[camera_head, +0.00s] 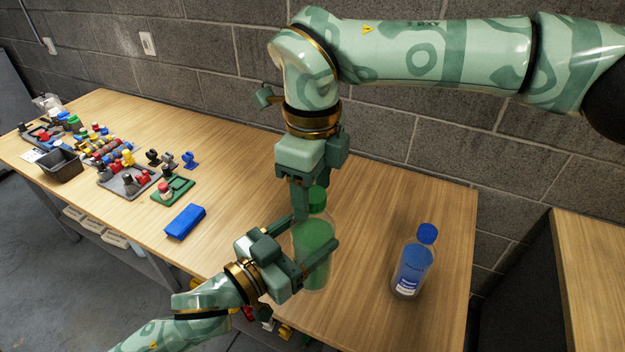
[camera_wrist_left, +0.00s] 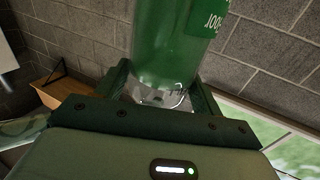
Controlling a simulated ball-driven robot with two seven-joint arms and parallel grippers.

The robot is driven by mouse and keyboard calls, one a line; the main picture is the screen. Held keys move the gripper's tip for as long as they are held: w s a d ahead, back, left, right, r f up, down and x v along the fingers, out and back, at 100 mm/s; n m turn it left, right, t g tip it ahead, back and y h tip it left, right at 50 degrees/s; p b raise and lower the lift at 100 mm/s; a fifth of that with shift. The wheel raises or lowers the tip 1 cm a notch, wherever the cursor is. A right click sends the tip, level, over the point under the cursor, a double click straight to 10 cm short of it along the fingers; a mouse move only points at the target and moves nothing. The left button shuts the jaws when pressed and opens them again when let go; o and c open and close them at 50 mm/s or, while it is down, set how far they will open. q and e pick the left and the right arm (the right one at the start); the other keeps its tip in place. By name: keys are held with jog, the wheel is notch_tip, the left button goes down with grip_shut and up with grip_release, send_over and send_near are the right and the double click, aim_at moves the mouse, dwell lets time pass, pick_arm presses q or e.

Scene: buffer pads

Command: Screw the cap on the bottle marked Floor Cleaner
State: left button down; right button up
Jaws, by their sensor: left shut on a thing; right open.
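A green bottle (camera_head: 313,238) is gripped around its body by my left gripper (camera_head: 314,258), which is shut on it. It looks near upright over the table's front edge. In the left wrist view the green bottle (camera_wrist_left: 175,45) stands between the fingers (camera_wrist_left: 165,98). Part of its label (camera_wrist_left: 207,22) shows upside-down letters, seemingly the end of "Floor". A green cap (camera_head: 317,195) sits at the bottle's top; I cannot tell how tight. My right gripper (camera_head: 308,195) points down at the cap, open, with fingers beside it. The far finger is partly hidden.
A blue bottle with a blue cap (camera_head: 414,268) stands on the wooden table (camera_head: 370,205) to the right. A blue block (camera_head: 185,222), a green fixture (camera_head: 172,190), a dark bin (camera_head: 60,165) and several small parts lie left. The wall is close behind my right arm.

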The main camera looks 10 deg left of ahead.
jog(key=c, duration=1)
jog(key=shift+m, duration=0.7)
jog(key=o, duration=1.1)
jog(key=shift+o, duration=0.2)
notch_tip(320, 180, up, 12)
jog(key=shift+a, duration=0.1)
